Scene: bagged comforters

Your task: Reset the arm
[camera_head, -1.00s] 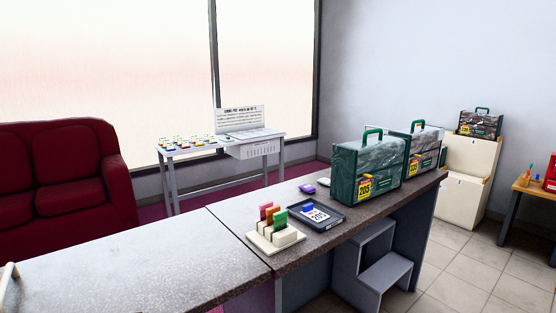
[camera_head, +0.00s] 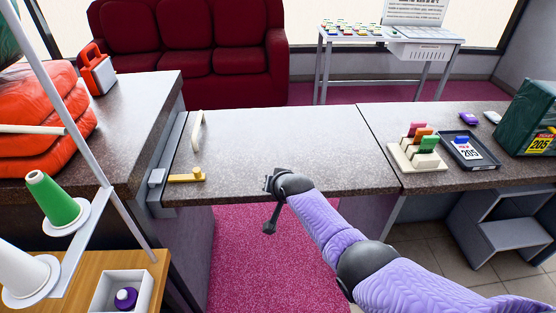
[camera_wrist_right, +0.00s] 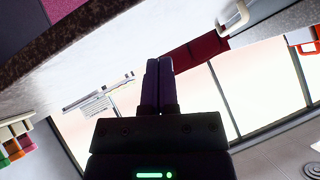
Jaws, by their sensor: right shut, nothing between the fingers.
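My right arm, in a purple sleeve, comes in from the lower right in the head view. Its dark gripper (camera_head: 271,186) shows small near the front edge of the grey speckled counter flap (camera_head: 290,140). In the right wrist view the two dark fingers (camera_wrist_right: 160,82) are together with nothing between them. The wrist is tilted, with the window and sofa slanted behind the fingers. My left gripper is not in view.
The flap has a pale handle (camera_head: 198,131) and a yellow latch (camera_head: 187,176). To the right are a card holder (camera_head: 416,156), a tray (camera_head: 470,163) and a green bag (camera_head: 521,112). Orange bagged bedding (camera_head: 45,125) and thread cones (camera_head: 57,200) stand left.

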